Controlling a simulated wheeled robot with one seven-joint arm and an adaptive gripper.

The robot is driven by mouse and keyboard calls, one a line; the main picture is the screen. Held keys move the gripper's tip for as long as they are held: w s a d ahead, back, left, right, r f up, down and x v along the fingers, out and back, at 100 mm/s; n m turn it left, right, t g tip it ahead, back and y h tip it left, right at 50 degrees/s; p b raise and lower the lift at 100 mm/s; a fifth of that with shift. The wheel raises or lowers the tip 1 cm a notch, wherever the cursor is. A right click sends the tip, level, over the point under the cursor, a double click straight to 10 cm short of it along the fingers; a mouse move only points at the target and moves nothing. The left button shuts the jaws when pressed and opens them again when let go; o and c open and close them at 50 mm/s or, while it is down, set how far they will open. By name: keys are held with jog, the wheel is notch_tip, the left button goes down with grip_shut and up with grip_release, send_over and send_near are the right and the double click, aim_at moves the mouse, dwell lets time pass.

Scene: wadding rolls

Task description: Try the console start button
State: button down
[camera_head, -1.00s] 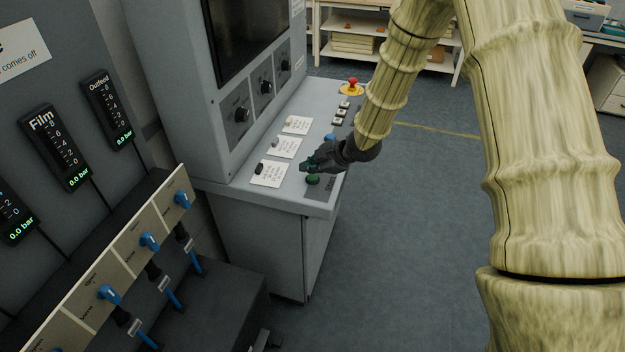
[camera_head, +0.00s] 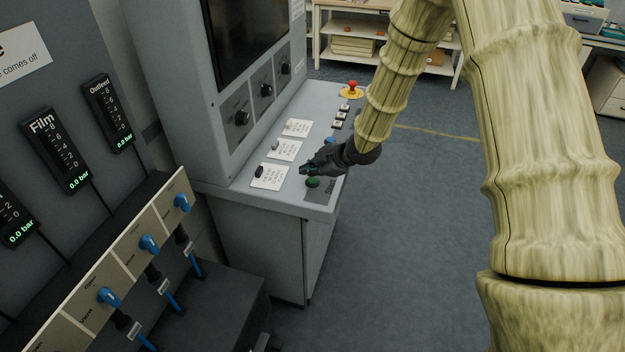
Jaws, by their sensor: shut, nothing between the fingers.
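The grey console (camera_head: 240,202) stands left of centre with a sloping control desk. The green start button (camera_head: 313,182) sits near the desk's front right corner, with a "Start" label (camera_head: 328,188) beside it. My gripper (camera_head: 304,169) is shut and empty over the desk, just behind the button in the picture. I cannot tell how high its tips are above the desk. A blue button (camera_head: 330,140) shows partly behind my gripper's wrist.
A red emergency stop on a yellow base (camera_head: 351,89) is at the desk's far end. White cards with small knobs (camera_head: 270,177) lie left of my gripper. Blue valves (camera_head: 149,244) and gauges reading 0.0 bar line the left panel. Open floor lies right of the console.

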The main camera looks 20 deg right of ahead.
aim_at(311, 181)
jog(key=shift+f, duration=0.15)
jog(key=shift+f, duration=0.3)
jog(key=shift+f+b, duration=0.45)
dwell(1.1)
jog(key=shift+r, duration=0.15)
jog(key=shift+r+p, duration=0.7)
jog(key=shift+r, duration=0.05)
jog(key=shift+r+p, duration=2.05)
jog(key=shift+r, duration=0.5)
jog(key=shift+f, duration=0.15)
